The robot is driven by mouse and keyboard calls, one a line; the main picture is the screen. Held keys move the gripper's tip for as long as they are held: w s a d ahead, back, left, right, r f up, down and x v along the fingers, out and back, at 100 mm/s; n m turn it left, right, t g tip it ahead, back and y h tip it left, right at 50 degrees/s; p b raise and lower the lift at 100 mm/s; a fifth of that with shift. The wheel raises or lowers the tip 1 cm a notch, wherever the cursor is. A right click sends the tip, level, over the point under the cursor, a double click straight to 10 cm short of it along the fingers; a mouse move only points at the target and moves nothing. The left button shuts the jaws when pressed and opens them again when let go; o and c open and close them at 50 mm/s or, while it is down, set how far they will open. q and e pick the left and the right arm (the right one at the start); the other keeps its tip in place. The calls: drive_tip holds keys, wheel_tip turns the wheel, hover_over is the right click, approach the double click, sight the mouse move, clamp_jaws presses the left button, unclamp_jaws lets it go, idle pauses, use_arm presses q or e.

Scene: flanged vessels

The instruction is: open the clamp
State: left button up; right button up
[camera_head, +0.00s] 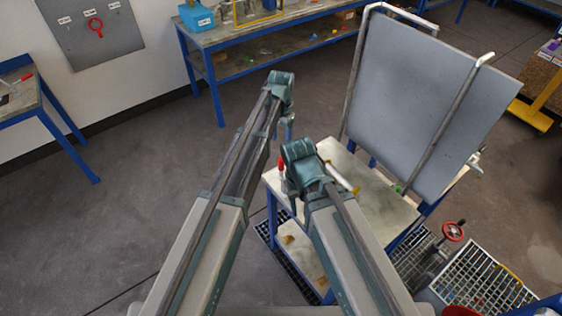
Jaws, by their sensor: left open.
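I cannot make out a clamp for certain. A small red-handled piece (281,166) shows at the left end of the pale table top, partly hidden by my right wrist. A bar with a yellow end (342,178) shows just right of that wrist. My left gripper (288,127) is open at the end of the left arm, beyond the table's far left corner, and looks empty. My right arm ends over the table's left part; its jaws, around the dark piece below the wrist (291,192), are mostly hidden by the wrist, so their state does not show.
The table (385,205) has a blue frame and a lower shelf. A large grey panel (425,100) in a tube frame stands behind it. A red handwheel (453,231) and floor grating (487,283) lie to the right. A workbench (265,35) stands at the back.

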sight(281, 163)
use_arm(q)
wheel_tip(281, 163, down, 14)
drive_tip(key=b, duration=1.3)
drive_tip(key=shift+r, duration=0.2)
clamp_jaws()
idle(0.6)
